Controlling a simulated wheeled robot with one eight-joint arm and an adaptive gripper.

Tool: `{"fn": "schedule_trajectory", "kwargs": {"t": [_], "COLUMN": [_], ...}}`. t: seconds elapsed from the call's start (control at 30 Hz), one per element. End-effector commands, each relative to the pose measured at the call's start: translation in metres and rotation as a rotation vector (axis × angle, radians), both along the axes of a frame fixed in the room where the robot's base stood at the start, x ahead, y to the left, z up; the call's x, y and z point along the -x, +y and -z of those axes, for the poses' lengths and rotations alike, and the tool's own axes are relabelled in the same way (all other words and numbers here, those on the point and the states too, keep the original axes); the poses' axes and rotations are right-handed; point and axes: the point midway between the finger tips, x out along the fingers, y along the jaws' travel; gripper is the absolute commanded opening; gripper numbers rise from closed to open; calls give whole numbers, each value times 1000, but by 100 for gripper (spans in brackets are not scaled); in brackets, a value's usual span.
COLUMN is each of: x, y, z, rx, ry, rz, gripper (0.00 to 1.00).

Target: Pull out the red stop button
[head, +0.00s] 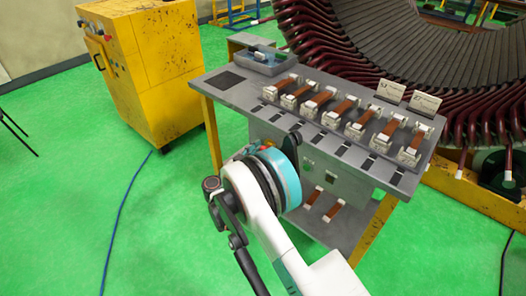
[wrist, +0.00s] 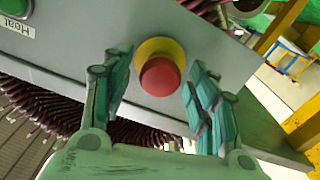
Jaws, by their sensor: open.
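The red stop button (wrist: 160,76) with its yellow collar (wrist: 160,49) sits on the grey panel (wrist: 215,40) in the wrist view. My gripper (wrist: 160,85) is open, with one green finger on each side of the button. Both fingers appear apart from it, and nothing is held. In the head view my arm's wrist end is in front of the grey control box (head: 345,185) under the workbench. It hides most of my gripper and the button there.
A green button (wrist: 15,6) with a "Heat" label (wrist: 15,28) is at the wrist view's upper left. The workbench (head: 225,105) carries several brown coil pieces in clamps. A yellow cabinet (head: 150,75) stands left. A large stator (head: 430,50) stands behind. Green floor at left is mostly clear.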

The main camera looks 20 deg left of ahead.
Motion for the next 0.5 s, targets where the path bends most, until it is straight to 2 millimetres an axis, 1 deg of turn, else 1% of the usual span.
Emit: {"fn": "schedule_trajectory", "kwargs": {"t": [0.13, 0.23, 0.5], "x": [5, 16, 66], "y": [2, 8, 29], "z": [0, 0, 0], "rx": [0, 0, 0], "ry": [0, 0, 0], "rz": [-1, -3, -4], "gripper": [53, 53, 53]}}
